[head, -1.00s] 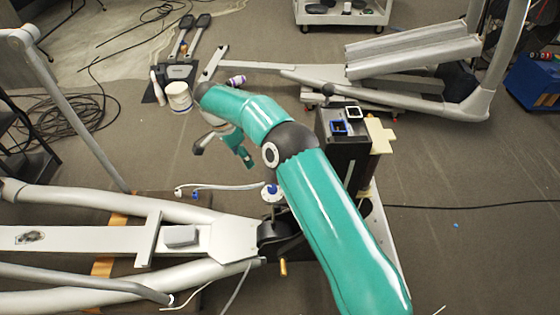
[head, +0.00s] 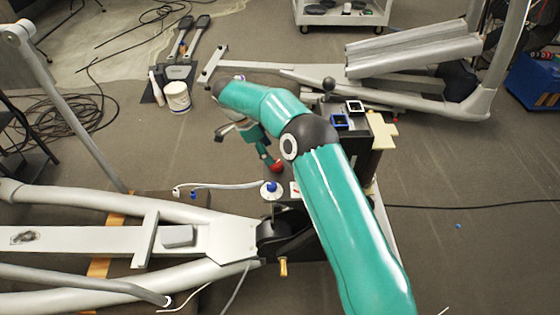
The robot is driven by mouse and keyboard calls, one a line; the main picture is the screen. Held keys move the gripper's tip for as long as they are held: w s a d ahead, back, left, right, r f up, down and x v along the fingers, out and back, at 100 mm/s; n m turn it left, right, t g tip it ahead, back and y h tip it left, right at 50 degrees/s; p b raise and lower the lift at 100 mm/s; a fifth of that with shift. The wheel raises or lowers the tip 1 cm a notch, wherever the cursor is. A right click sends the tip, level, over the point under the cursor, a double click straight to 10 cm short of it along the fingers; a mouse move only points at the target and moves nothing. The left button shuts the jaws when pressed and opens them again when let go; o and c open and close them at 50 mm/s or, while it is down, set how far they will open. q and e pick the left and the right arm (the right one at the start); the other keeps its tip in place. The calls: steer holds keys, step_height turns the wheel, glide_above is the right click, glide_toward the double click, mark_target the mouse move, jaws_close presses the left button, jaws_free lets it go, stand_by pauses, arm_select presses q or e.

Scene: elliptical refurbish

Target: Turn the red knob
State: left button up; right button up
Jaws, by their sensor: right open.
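The red knob (head: 277,167) shows as a small red rounded shape just left of my right forearm, partly hidden. My right arm comes in from the lower right and bends left and down to my right gripper (head: 246,148). The gripper is open, one finger to the left and the other close to the red knob. I cannot tell whether that finger touches the knob. Nothing shows between the fingers. My left gripper is not in view.
A white disc with a blue knob (head: 271,188) lies below the red knob. A black box-like stand with blue and white square frames (head: 339,121) is right of my forearm. A grey elliptical frame (head: 100,238) fills the lower left. A white bucket (head: 177,97) stands behind.

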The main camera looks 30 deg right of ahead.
steer(key=x, duration=0.6)
steer(key=shift+f, duration=0.15)
